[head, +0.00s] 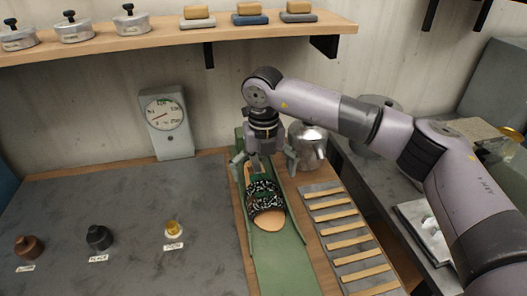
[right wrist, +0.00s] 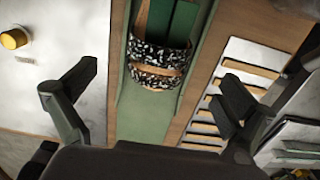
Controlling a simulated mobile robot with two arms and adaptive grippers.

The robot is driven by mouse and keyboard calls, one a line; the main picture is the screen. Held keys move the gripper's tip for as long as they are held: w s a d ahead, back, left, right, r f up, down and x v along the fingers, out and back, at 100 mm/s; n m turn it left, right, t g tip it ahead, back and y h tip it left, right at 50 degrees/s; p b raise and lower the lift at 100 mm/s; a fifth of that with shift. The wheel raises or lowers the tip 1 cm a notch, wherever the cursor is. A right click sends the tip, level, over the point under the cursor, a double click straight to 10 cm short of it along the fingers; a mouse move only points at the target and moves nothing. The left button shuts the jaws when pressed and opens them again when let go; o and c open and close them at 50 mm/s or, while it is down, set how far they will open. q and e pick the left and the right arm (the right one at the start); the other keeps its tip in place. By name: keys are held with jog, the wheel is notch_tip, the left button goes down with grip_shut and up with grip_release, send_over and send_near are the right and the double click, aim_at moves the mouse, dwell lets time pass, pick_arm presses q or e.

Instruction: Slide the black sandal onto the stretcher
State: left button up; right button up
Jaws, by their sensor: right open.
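The black sandal (head: 265,196), with a black-and-white patterned strap and tan sole, lies in the channel of the long green stretcher (head: 283,268), near its far end. In the right wrist view the sandal's strap (right wrist: 160,62) shows at top centre, with the green stretcher bed (right wrist: 145,118) below it. My right gripper (head: 265,163) is over the far part of the sandal, its fingers spread to either side. In the right wrist view both fingers of the gripper (right wrist: 158,78) stand wide apart with nothing between them gripped. My left gripper is not in view.
A slatted rack (head: 348,238) lies right of the stretcher, and a metal pot (head: 308,146) stands behind. A dial gauge (head: 166,122) stands at the back. A shelf (head: 170,41) runs overhead.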

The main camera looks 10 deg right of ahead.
aim_at(264, 192)
notch_tip(264, 192, down, 9)
jog(key=shift+p, duration=0.75)
jog(key=c, duration=1.5)
jog(key=o, duration=1.5)
jog(key=shift+r, duration=0.1)
notch_tip(264, 192, up, 12)
jog(key=shift+f, duration=0.1)
